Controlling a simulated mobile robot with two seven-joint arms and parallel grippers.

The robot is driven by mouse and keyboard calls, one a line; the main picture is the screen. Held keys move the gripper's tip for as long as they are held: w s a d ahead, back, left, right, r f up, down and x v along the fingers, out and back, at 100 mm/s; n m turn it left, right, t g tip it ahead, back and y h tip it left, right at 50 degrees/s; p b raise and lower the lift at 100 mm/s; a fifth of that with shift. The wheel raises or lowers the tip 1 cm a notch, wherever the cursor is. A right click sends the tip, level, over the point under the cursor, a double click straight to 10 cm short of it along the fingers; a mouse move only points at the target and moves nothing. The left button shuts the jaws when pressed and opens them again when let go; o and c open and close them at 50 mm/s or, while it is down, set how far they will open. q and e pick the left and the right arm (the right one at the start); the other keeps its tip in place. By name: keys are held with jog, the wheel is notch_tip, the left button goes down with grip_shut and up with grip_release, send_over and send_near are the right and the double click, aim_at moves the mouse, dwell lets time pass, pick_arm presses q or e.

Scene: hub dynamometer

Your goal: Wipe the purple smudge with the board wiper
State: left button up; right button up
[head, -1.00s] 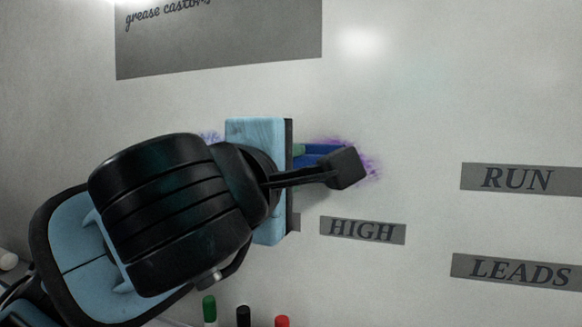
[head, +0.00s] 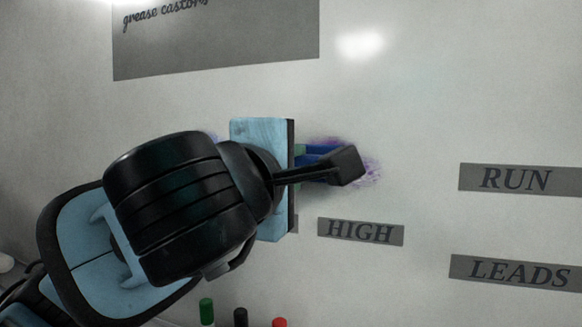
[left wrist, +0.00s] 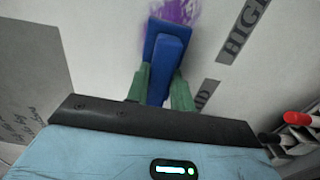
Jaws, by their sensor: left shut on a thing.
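The purple smudge (head: 369,173) is on the whiteboard, above the HIGH label; part of it is hidden behind my left gripper. It also shows in the left wrist view (left wrist: 181,11) at the far end of the wiper. The board wiper (left wrist: 166,52) is blue. My left gripper (left wrist: 160,88) is shut on it, with a green pad on each side. In the head view only a little blue of the wiper (head: 312,150) shows past the gripper. The wiper overlaps the smudge in view; I cannot tell whether it touches the board. My right gripper is not in view.
Labels HIGH (head: 361,231), RUN (head: 516,179) and LEADS (head: 521,272) are on the board, with a grey note panel (head: 220,38) above. Green (head: 207,311), black (head: 241,317) and red (head: 280,322) markers stand below. The upper right of the board is clear.

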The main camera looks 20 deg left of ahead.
pick_arm(q)
jog(key=shift+w, duration=0.4)
jog(key=shift+s+d, duration=0.1)
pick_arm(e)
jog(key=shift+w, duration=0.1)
pick_arm(q)
jog(key=shift+s+d, duration=0.1)
jog(key=shift+d, duration=1.55)
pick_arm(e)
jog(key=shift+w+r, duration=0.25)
pick_arm(q)
jog(key=shift+d, duration=0.1)
jog(key=d, duration=0.3)
jog(key=shift+d+p, duration=0.15)
jog(key=shift+p, duration=0.2)
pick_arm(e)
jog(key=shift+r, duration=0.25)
